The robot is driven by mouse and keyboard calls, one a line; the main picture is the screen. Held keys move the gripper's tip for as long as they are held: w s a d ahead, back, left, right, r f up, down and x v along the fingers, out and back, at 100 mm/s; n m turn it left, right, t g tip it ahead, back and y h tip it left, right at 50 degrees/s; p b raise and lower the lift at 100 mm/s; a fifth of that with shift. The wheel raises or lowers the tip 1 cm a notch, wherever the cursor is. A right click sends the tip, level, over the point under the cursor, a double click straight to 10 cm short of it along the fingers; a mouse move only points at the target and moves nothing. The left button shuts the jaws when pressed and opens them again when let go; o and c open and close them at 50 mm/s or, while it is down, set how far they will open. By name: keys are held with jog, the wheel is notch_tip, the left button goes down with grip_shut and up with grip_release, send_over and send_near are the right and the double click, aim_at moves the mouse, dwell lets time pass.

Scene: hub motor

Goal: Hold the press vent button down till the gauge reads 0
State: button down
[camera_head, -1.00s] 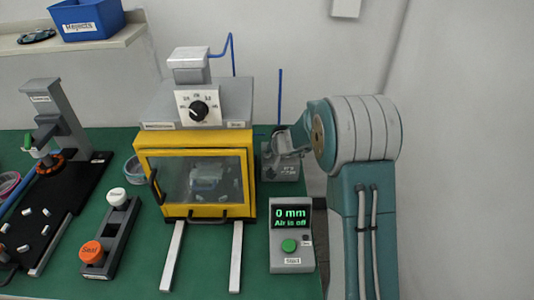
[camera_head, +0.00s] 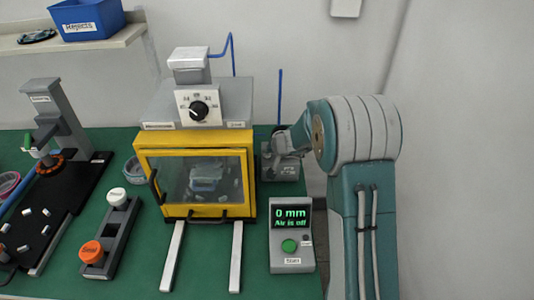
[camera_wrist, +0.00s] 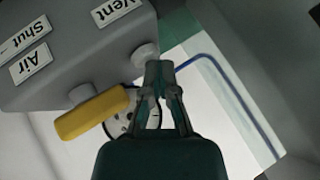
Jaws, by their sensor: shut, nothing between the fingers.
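In the wrist view my gripper (camera_wrist: 160,72) is shut and empty. Its fingertips are right beside a round pale grey button (camera_wrist: 145,56) under the label "Vent" (camera_wrist: 116,8). I cannot tell whether they touch it or whether it is pressed in. The round gauge (camera_wrist: 116,126) is behind the fingers and a yellow lever, so its reading is hidden. In the head view the grey unit (camera_head: 281,172) stands right of the yellow cabinet, and my arm partly covers it. My fingertips cannot be made out there.
The yellow lever (camera_wrist: 92,112) is close left of my fingers, near the labels "Air" and "Shut". A blue hose (camera_wrist: 232,98) runs at right. The yellow cabinet (camera_head: 180,212) and a control box (camera_head: 292,263) reading "0 mm, Air is off" stand on the green table.

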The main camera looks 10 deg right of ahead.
dwell(0.3)
jog(key=shift+r, duration=0.9)
jog(key=shift+r, duration=2.5)
